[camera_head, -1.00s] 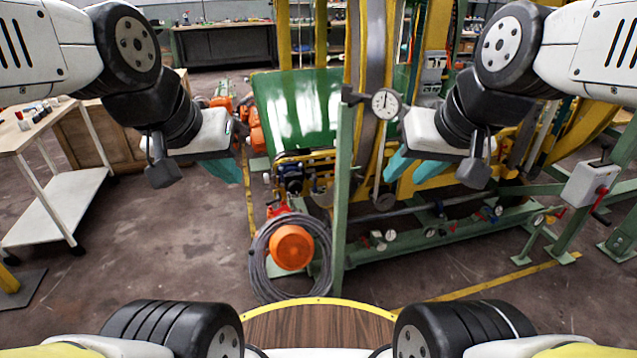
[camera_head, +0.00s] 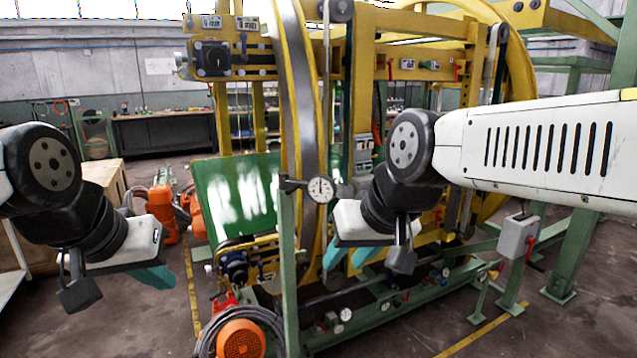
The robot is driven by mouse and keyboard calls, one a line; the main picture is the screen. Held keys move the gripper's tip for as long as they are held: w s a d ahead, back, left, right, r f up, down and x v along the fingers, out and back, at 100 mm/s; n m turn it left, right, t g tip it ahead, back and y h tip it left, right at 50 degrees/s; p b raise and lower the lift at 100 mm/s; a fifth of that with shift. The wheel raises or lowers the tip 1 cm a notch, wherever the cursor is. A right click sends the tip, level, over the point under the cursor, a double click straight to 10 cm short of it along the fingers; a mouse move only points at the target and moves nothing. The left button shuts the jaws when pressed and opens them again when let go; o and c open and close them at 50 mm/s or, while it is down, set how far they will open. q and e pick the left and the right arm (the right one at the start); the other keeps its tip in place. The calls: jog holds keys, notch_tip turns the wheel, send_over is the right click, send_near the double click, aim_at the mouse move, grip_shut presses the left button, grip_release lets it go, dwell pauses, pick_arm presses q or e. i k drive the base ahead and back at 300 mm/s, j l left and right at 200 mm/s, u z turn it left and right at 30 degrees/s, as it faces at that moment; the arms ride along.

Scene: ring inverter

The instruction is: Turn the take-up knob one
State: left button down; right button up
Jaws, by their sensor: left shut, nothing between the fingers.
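The ring inverter is a tall yellow and green machine with a large yellow ring (camera_head: 297,90). A black knob-like part (camera_head: 211,58) sits on a box at its upper left. I cannot tell which part is take-up knob one. My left gripper (camera_head: 160,277) has teal fingers, is shut and empty, and hangs at the left, apart from the machine. My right gripper (camera_head: 350,256) is in front of the machine's middle, below the round dial gauge (camera_head: 320,190). Its teal fingers look spread with nothing between them.
A grey control box (camera_head: 517,238) with a red handle stands at the right. An orange motor (camera_head: 240,340) with coiled cable is low in front. A green post (camera_head: 289,270) rises between my grippers. A workbench (camera_head: 165,130) stands at the back left.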

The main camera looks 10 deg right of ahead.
aim_at(209, 271)
jog(key=k+j, duration=0.1)
jog(key=j, duration=0.45)
jog(key=k+j, duration=0.1)
jog(key=j, duration=0.5)
jog(key=i+j+z, duration=0.2)
jog(key=i+j, duration=1.05)
jog(key=j, duration=0.1)
jog(key=i+l, duration=0.15)
